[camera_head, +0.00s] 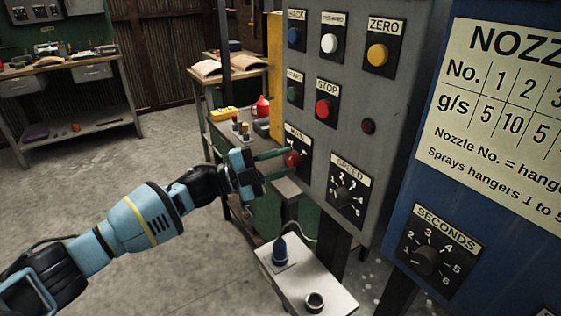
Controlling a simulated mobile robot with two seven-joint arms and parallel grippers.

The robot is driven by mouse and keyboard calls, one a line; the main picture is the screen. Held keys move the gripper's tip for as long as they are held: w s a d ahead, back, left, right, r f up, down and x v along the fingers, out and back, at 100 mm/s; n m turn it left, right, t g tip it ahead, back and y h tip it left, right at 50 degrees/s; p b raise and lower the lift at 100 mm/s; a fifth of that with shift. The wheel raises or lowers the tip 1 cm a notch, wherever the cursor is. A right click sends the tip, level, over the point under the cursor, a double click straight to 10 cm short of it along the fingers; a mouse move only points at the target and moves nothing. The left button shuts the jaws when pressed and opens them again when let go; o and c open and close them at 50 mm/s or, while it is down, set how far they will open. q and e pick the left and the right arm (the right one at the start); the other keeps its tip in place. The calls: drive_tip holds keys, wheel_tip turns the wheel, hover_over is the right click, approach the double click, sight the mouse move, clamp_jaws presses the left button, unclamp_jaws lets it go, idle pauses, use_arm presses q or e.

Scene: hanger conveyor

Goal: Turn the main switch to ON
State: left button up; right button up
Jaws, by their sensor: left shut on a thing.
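The main switch (292,159) is a red knob on a black plate labelled MAIN, low on the left of the grey control panel (345,115). My left gripper (286,163) reaches in from the left, with its green fingers shut on the red knob. The fingers partly cover the plate, and I cannot read which position the knob points to. My right gripper is not in view.
Above the switch are START and STOP (323,108) buttons, and a SPEED dial (346,196) is to its right. A blue panel with a SECONDS dial (427,261) stands further right. A small white stand (318,281) is below. Workbenches stand behind.

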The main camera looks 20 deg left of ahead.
use_arm(q)
drive_tip(key=shift+r+m+g+y, duration=0.1)
drive_tip(key=shift+m+g+y, duration=0.3)
drive_tip(key=shift+m, duration=0.9)
drive_tip(key=shift+a+p, duration=0.1)
drive_tip(key=shift+p, duration=0.2)
drive_tip(key=o, duration=1)
drive_tip(key=shift+c, duration=0.2)
drive_tip(key=shift+s+a, duration=0.25)
drive_tip(key=shift+a, duration=0.2)
drive_tip(key=b+v, duration=0.1)
drive_tip(key=v, duration=0.5)
drive_tip(key=shift+s+a, duration=0.15)
drive_tip(key=shift+a, duration=0.2)
